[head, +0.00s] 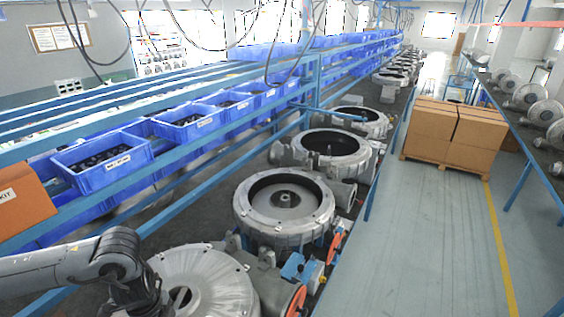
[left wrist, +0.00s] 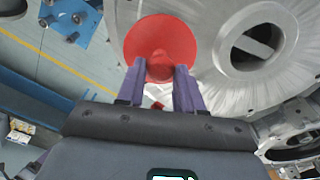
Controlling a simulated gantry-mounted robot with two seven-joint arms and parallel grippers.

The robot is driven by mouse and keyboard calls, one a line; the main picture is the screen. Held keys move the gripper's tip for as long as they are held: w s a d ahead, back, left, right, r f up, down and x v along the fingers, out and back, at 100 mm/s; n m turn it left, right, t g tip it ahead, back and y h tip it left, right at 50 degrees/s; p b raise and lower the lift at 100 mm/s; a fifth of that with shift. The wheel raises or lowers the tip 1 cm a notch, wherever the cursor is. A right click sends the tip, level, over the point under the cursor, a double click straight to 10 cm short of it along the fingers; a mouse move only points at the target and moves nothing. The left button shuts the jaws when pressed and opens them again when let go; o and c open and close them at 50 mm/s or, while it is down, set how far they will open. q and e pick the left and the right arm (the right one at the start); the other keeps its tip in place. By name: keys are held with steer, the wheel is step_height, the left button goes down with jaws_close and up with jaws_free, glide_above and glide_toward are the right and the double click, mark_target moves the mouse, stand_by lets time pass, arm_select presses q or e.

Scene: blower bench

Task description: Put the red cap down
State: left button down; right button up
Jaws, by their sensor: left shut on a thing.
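The red cap (left wrist: 160,38) is a round disc with a raised knob, seen in the left wrist view. My left gripper (left wrist: 160,72) is shut on its knob, with one purple finger on each side. The disc sits close beside a grey metal blower housing (left wrist: 222,75) with a round opening; I cannot tell whether they touch. In the head view my left arm reaches in from the lower left, over the nearest blower housing (head: 205,283). Its fingers and the held cap are hidden there. My right gripper is in neither view.
More blower housings (head: 285,205) line the bench, with orange-red discs (head: 334,246) on side ports near its right edge. Blue bins (head: 102,165) fill the rack on the left. A blue block (head: 300,268) stands near the front housing. Cartons (head: 455,130) stand on the floor beyond a clear aisle.

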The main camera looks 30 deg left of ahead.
arm_select(q)
steer(key=shift+w+d+f, duration=0.1)
steer(key=shift+w+d, duration=0.2)
steer(key=shift+d, duration=0.3)
steer(key=shift+w+d+r, duration=0.1)
steer(key=shift+w+d, duration=0.15)
steer(key=shift+d, duration=0.35)
steer(key=shift+w+d+f, duration=0.1)
steer(key=shift+w+d, duration=0.2)
steer(key=shift+d, duration=0.3)
steer(key=shift+w+d+b, duration=0.2)
steer(key=shift+d+b, duration=0.15)
steer(key=shift+w+d+r+y, duration=0.1)
steer(key=shift+w+r+y, duration=0.15)
steer(key=shift+y, duration=0.15)
